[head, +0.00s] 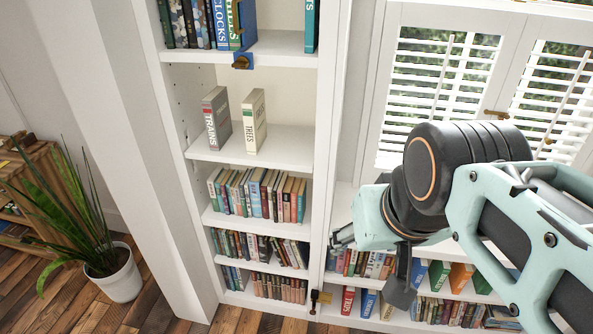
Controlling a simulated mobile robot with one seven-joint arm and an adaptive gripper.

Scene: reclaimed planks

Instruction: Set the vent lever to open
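No part in the head view is marked as the vent lever, and I cannot tell which fitting it is. A small blue plate with a brown handle (242,61) is on the front edge of an upper bookcase shelf. A brass fitting with a dark upright handle (319,298) is low on the bookcase's right post. A brown latch-like piece (496,114) is on the window shutters. My gripper (343,236) is in front of the right-hand shelves, between the low brass fitting and the shutters. It touches none of these as far as I can see. Its fingers are small and partly hidden.
A white bookcase (325,150) with several rows of books fills the middle. White louvred shutters (437,85) are at the upper right, partly behind my arm. A potted plant (117,277) stands on the plank floor (165,318) at the left, beside a wooden shelf unit (42,165).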

